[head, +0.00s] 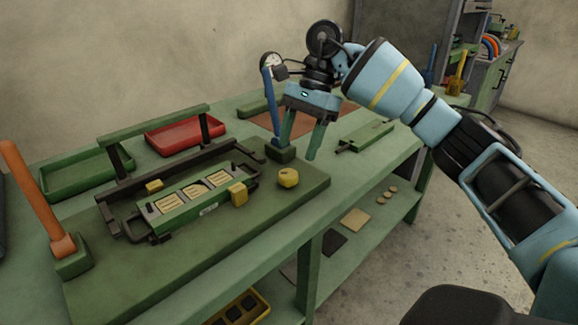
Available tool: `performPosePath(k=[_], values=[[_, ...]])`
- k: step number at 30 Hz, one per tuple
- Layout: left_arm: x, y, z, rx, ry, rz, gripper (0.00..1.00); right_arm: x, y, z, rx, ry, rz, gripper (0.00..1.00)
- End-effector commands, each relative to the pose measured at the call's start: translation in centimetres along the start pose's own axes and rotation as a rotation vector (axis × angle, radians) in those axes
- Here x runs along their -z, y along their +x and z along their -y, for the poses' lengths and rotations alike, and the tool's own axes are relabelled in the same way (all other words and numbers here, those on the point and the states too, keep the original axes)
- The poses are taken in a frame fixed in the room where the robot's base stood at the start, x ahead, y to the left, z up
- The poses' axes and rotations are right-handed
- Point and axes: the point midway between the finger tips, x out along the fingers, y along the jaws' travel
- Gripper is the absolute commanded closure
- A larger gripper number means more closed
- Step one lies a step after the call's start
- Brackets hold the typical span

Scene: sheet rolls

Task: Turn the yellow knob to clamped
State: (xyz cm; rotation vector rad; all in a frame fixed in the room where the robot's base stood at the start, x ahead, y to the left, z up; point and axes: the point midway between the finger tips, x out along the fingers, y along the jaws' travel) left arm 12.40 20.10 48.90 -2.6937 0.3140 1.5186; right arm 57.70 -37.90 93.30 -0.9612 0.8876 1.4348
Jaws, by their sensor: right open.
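The yellow knob (288,178) is a small rounded piece on the right end of the green fixture plate (310,186). My right gripper (297,148) is open and empty, its fingers pointing down above and slightly behind the knob. Its left finger overlaps a dark green block (281,153) at the foot of a blue lever (268,98); I cannot tell whether they touch. A green unit with pale slotted panels (190,202) sits in a dark frame on the plate, with small yellow blocks (238,195) at its edges. My left gripper is out of view.
An orange lever (36,195) stands at the plate's left end. A green bar on dark posts (150,135) spans behind the unit. A red tray (185,134) and a green tray (85,174) lie behind. A flat green piece (367,135) lies to the right.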

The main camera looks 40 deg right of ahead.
Motion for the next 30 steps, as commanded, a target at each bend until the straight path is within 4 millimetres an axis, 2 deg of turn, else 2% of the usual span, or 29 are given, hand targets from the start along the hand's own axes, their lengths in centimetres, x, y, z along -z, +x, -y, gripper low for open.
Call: performPosePath(k=[3, 10, 15, 23, 30], values=[[0.0, 0.3, 0.0, 0.0, 0.0, -0.001, 0.64, 0.1, 2.2, -0.1, -0.005, -0.001, 0.0, 0.41], [0.6, 0.9, 0.2, 0.002, 0.003, -0.017, 0.64, 0.0, 5.1, 0.0, -0.003, 0.001, 0.001, 0.41], [0.8, 1.0, 0.3, 0.003, 0.003, -0.021, 0.64, 0.0, 6.0, 0.0, -0.002, 0.0, 0.001, 0.41], [0.6, 0.9, 0.3, 0.003, 0.003, -0.018, 0.64, 0.0, 6.1, 0.0, -0.001, 0.0, 0.001, 0.41], [0.2, 0.7, 0.2, 0.003, 0.001, -0.008, 0.64, 0.0, 6.0, 0.0, -0.001, 0.0, 0.001, 0.71]])
